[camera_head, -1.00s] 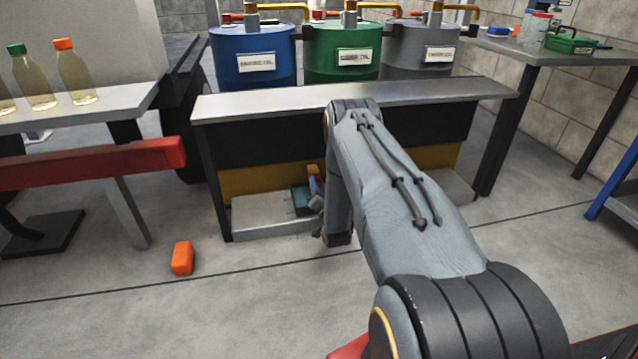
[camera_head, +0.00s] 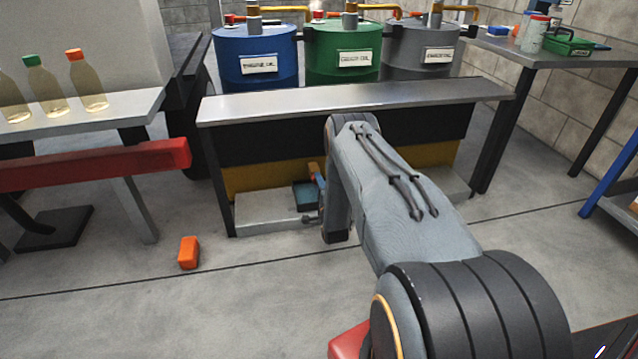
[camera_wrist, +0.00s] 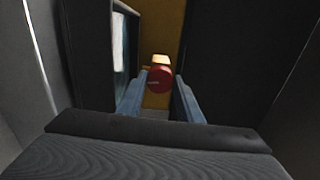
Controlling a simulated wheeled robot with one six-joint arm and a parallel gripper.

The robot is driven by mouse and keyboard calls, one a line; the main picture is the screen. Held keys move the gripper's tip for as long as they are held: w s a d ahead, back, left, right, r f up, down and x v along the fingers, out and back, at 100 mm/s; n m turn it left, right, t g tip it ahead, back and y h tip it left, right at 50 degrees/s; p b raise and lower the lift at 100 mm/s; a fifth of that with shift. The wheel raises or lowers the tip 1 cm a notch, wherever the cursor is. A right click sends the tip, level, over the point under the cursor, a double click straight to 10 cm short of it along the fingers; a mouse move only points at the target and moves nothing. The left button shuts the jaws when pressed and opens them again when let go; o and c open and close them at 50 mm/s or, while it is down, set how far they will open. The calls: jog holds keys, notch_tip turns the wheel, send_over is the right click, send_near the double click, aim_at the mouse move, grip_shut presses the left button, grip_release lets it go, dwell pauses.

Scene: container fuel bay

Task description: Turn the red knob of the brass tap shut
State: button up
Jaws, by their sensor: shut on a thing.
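In the wrist view the red knob (camera_wrist: 161,78) sits between the two blue-grey fingers of my gripper (camera_wrist: 163,86), which are shut on it. A yellowish brass part of the tap (camera_wrist: 160,60) shows just above the knob; the rest of the tap is hidden. In the head view my arm reaches down in front of the low bench, and its forearm hides the knob and most of the gripper.
A steel-topped bench (camera_head: 360,97) stands ahead, with blue (camera_head: 257,80), green (camera_head: 343,75) and grey drums behind it. An orange block (camera_head: 188,252) lies on the floor at left. Bottles stand on the left table (camera_head: 90,122).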

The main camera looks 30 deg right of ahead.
jog(key=shift+s+m, duration=0.1)
jog(key=shift+m, duration=0.5)
jog(key=o, duration=1)
jog(key=shift+o, duration=0.2)
jog(key=shift+f, duration=0.1)
